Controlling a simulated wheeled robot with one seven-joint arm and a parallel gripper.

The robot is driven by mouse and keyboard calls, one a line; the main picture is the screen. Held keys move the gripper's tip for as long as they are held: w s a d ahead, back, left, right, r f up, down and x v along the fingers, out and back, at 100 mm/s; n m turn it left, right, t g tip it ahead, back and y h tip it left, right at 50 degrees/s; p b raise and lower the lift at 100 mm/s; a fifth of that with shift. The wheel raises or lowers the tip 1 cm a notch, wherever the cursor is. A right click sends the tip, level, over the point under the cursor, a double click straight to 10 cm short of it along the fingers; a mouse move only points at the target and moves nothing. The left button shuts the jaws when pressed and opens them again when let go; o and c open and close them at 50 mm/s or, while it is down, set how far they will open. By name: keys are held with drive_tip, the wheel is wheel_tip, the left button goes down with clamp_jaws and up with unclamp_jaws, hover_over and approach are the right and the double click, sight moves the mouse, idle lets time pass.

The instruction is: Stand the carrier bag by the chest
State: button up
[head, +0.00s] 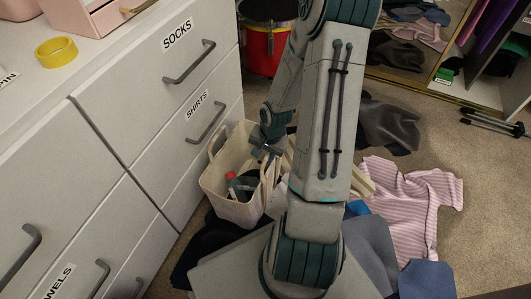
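The cream carrier bag (213,186) stands open at the foot of the white chest of drawers (140,90), close to its right-hand drawer fronts. A looped handle shows on its left side, and small things, one with a red top, lie inside. My gripper (266,150) is over the bag's right part, by its rim and the pale strip there. My arm hides part of that side, and the fingers are too small and dark to tell whether they are open or shut, or whether they touch the bag.
A red bucket (262,52) stands behind the bag. A pink striped shirt (425,200), a dark cloth (388,124) and blue-grey clothes (425,280) lie on the carpet at right. An open wardrobe (468,75) is at the back right. Yellow tape (56,51) lies on the chest.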

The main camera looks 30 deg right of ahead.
drive_tip(key=shift+d, duration=0.1)
wheel_tip(320, 180, up, 12)
drive_tip(key=s+d+p, duration=0.1)
drive_tip(key=s+p, duration=0.1)
drive_tip(key=p, duration=0.5)
drive_tip(key=s+a+r+n, duration=0.5)
drive_tip(key=a+r, duration=0.1)
drive_tip(key=r, duration=0.4)
drive_tip(key=s+a+r+n+h, duration=0.1)
drive_tip(key=s+a+r+n, duration=0.4)
drive_tip(key=a+r, duration=0.2)
wheel_tip(320, 180, up, 3)
drive_tip(key=shift+f+n+b, duration=0.1)
drive_tip(key=shift+n+b, duration=0.2)
drive_tip(key=shift+s+a, duration=0.1)
wheel_tip(320, 180, up, 33)
drive_tip(key=t+p, duration=0.1)
drive_tip(key=p, duration=2.9)
drive_tip(key=shift+d+r, duration=0.2)
